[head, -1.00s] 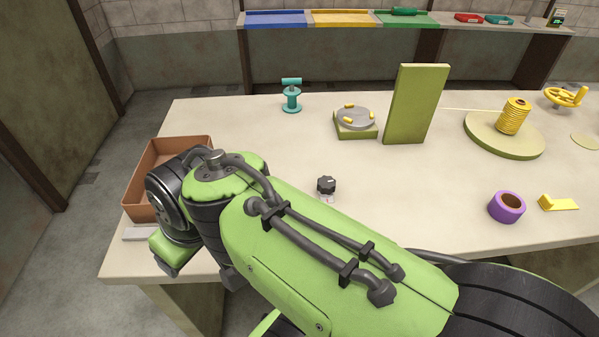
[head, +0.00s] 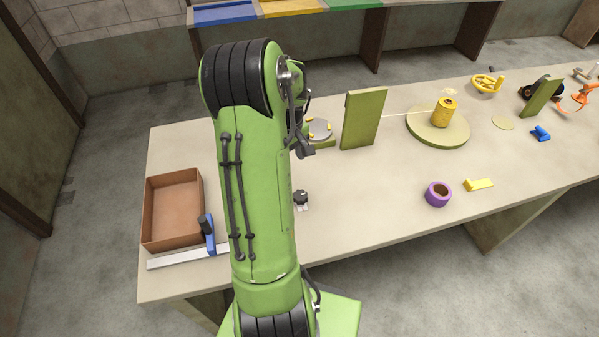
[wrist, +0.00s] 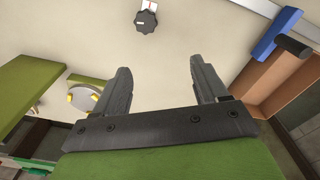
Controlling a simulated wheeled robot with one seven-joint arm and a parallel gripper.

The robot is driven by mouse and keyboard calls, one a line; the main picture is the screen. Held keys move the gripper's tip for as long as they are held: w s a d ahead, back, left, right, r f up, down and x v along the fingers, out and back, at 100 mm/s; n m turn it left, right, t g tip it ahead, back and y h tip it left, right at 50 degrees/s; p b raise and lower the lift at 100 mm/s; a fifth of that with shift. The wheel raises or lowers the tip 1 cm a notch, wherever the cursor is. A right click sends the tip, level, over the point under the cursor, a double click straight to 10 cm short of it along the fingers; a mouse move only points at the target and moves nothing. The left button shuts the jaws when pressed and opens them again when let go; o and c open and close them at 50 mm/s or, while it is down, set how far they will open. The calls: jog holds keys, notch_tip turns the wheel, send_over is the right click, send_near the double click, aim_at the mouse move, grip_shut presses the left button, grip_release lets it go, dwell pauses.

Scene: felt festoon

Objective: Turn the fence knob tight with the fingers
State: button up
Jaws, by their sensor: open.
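A black fluted knob (head: 301,198) stands on a small pale plate on the bench, just right of my arm. It also shows in the wrist view (wrist: 146,20), beyond my fingertips. A blue bracket (head: 210,238) with a black cylindrical grip (head: 205,224) sits on a pale metal strip (head: 180,260) at the bench's front left. In the wrist view this bracket (wrist: 275,32) is at upper right. The frames do not settle which black part is the fence knob. My gripper (wrist: 160,68) is open and empty, apart from both; in the head view its tip (head: 304,150) is behind the fluted knob.
A brown open tray (head: 147,215) stands at the left. An olive upright board (head: 362,120) and a round grey disc (head: 320,129) stand behind the knob. A purple roll (head: 438,194) and a yellow piece (head: 479,184) lie right. Bench between knob and roll is clear.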

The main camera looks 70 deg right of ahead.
aim_at(301, 196)
jog(key=s+f, duration=0.1)
jog(key=f, duration=0.4)
jog(key=s+f, duration=0.1)
jog(key=f, duration=0.5)
jog(key=s+d+f, duration=0.1)
jog(key=f, duration=0.4)
jog(key=shift+s+f, duration=0.1)
jog(key=shift+f, duration=0.1)
jog(key=c, duration=1.1)
